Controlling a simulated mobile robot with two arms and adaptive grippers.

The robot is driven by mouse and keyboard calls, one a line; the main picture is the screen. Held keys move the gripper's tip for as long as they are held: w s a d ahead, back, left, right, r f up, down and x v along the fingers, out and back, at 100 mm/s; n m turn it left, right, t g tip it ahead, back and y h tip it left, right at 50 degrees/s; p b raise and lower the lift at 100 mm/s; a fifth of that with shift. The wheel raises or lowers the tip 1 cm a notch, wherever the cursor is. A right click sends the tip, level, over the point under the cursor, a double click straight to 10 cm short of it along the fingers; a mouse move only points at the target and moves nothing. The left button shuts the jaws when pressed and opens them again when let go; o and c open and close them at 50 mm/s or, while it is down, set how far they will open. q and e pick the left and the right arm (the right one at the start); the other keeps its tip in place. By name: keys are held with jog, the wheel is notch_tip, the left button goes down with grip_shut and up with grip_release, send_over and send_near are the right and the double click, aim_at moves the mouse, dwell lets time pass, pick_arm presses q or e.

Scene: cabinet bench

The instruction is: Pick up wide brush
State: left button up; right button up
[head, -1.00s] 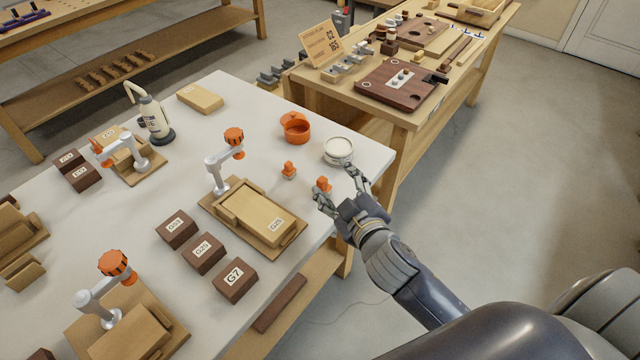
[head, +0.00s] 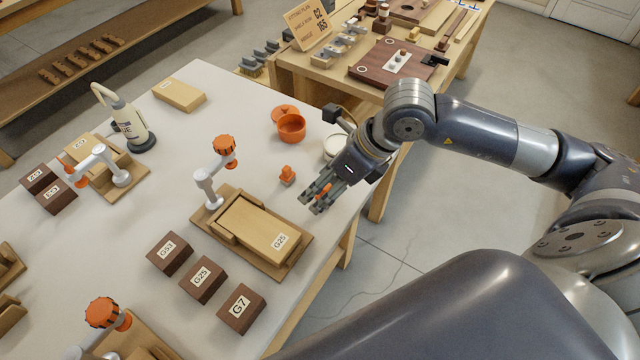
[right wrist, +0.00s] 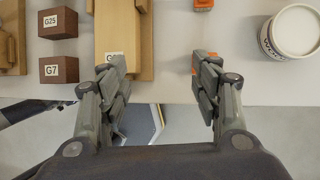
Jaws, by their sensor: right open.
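Two small orange-handled pieces, which may be brushes, are near the right edge of the white table; I cannot tell which is the wide brush. One orange piece (head: 287,175) stands clear on the table, and its end shows at the top of the right wrist view (right wrist: 203,4). The other orange piece (head: 323,191) is partly hidden by my right gripper (head: 317,200). In the right wrist view, the open fingers (right wrist: 158,68) are wide apart, with some orange of that piece (right wrist: 194,66) beside the right finger. My left gripper is out of view.
A white round tin (head: 335,147) and an orange bowl (head: 291,127) stand behind. A wooden fixture with a G25 block (head: 258,228) and an orange-knobbed clamp (head: 224,150) are left of the gripper. Dark labelled blocks (head: 203,279) sit in front.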

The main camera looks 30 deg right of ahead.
jog(key=h, duration=0.2)
send_near(329, 187)
jog(key=a+f, duration=0.1)
jog(key=x, duration=0.4)
jog(key=shift+f+p, duration=0.3)
jog(key=shift+f, duration=0.15)
jog(key=shift+w+d+p+x, duration=0.15)
jog(key=shift+p+x, duration=0.1)
jog(key=shift+x, duration=0.7)
jog(key=shift+w+d+p+x, duration=0.1)
jog(key=shift+p+x, duration=0.15)
jog(key=shift+x, duration=0.75)
jog(key=shift+w+d+p+x, duration=0.15)
jog(key=shift+p+x, duration=0.1)
jog(key=shift+x, duration=0.7)
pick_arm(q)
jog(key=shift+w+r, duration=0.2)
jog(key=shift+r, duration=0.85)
pick_arm(e)
jog(key=shift+a, duration=0.1)
jog(key=c, duration=1.1)
